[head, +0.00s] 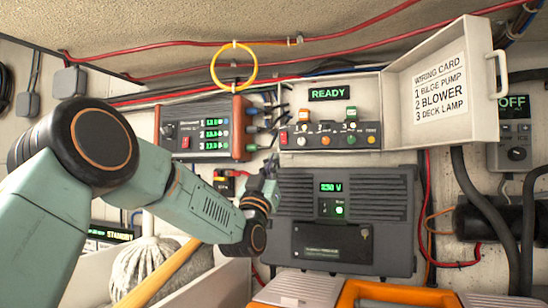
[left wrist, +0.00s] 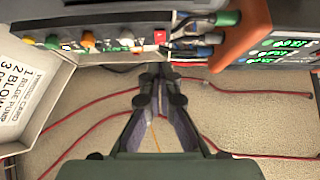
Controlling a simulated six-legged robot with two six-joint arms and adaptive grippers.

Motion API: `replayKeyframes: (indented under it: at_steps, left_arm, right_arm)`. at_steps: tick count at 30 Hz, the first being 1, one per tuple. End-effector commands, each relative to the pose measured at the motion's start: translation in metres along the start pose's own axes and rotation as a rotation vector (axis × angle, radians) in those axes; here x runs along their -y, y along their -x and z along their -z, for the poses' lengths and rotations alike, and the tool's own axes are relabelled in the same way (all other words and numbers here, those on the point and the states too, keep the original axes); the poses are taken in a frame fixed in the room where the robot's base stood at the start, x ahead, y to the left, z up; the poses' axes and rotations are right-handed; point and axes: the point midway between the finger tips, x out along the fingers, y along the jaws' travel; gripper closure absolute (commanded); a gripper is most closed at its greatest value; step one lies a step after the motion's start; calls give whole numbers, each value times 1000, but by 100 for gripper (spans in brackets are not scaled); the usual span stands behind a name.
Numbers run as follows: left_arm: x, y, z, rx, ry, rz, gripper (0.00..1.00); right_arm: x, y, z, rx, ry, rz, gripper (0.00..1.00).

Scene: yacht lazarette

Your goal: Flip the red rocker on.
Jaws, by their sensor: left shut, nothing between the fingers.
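A red rocker (head: 284,139) sits at the left end of the grey panel (head: 330,160) inside the open white box. It also shows in the left wrist view (left wrist: 160,37), near the top centre. Which way it is tipped is too small to tell. Another red switch (head: 186,142) is on the wood-sided instrument to the left. My left gripper (head: 268,172) is below the panel's left end. In the left wrist view its fingers (left wrist: 160,76) are together and empty, with their tips just short of the panel's edge and apart from the rocker. My right gripper is out of view.
Plugged cables (head: 268,122) stick out between the instrument and the panel. The open lid (head: 440,75) carries a wiring card. A READY display (head: 328,94) is lit above the panel. A grey case (head: 385,215) stands below. An orange-trimmed case (head: 390,294) is at the bottom.

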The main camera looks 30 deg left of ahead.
Motion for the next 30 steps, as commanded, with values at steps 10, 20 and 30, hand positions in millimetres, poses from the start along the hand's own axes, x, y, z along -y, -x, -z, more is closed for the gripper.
replayKeyframes:
  at_steps: [10, 20, 30]
  left_arm:
    - [0, 49, -12, 0, 0, 0, 100]
    - [0, 54, -10, -1, -1, -1, 100]
    - [0, 54, -10, -1, -1, -1, 100]
  right_arm:
    - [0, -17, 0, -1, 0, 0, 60]
    - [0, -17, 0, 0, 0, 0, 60]
    - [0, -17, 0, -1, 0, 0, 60]
